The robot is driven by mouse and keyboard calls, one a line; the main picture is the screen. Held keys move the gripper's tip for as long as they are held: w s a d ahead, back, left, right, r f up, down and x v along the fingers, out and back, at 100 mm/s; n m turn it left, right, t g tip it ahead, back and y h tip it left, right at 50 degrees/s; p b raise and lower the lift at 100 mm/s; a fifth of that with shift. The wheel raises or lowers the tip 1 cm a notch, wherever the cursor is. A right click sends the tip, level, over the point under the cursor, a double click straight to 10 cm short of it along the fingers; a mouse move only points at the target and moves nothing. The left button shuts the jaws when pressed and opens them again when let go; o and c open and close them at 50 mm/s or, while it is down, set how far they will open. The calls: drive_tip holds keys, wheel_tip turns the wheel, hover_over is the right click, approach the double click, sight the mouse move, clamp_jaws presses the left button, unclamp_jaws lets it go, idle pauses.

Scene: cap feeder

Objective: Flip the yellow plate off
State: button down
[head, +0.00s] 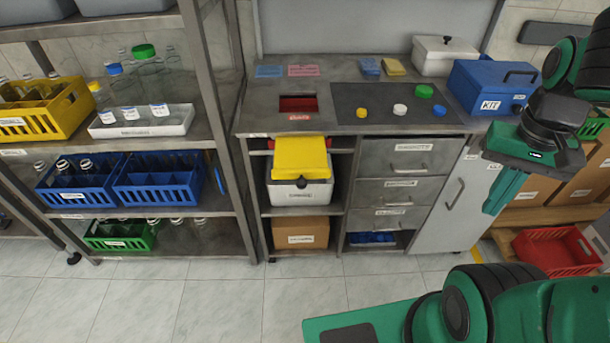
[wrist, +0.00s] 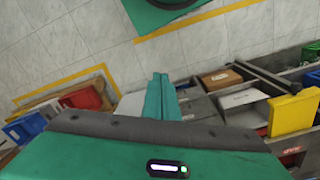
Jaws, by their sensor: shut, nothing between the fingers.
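The yellow plate (head: 300,157) sits in the upper left opening of the workbench, tilted over the front of a white box (head: 300,191), below the red-lined slot in the bench top. It also shows at the right of the wrist view (wrist: 293,113). My gripper (head: 498,205) is shut and empty. It hangs in front of the bench's right end, well to the right of the plate and apart from it. In the wrist view its green fingers (wrist: 161,95) are together. The back of the white box is hidden by the plate.
The bench top (head: 345,72) holds several caps on a dark mat, a blue KIT case (head: 490,88) and a white container (head: 442,55). A shelf with bottles and crates stands at the left. A red crate (head: 556,251) is at the right. The floor before the bench is clear.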

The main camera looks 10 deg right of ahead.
sight(310, 176)
drive_tip(key=w+a+f+m+t+h, duration=0.1)
drive_tip(key=w+a+m+h, duration=0.4)
drive_tip(key=w+a, duration=0.9)
drive_tip(key=a+f+m+t, duration=0.1)
drive_tip(key=a+m+t, duration=0.1)
drive_tip(key=a, duration=0.8)
drive_tip(key=a+f+m+t, duration=0.2)
drive_tip(key=a+m, duration=0.2)
drive_tip(key=a, duration=0.7)
drive_tip(key=shift+w, duration=0.35)
drive_tip(key=shift+d, duration=0.1)
drive_tip(key=shift+w+d+f, duration=0.8)
drive_tip(key=shift+w+f, duration=0.5)
drive_tip(key=shift+w, duration=0.05)
drive_tip(key=shift+w+d+f, duration=0.8)
drive_tip(key=shift+w+f, duration=0.55)
drive_tip(key=shift+w, duration=0.05)
drive_tip(key=shift+w+d+f, duration=0.8)
drive_tip(key=shift+w+f, duration=0.5)
drive_tip(key=shift+w, duration=0.05)
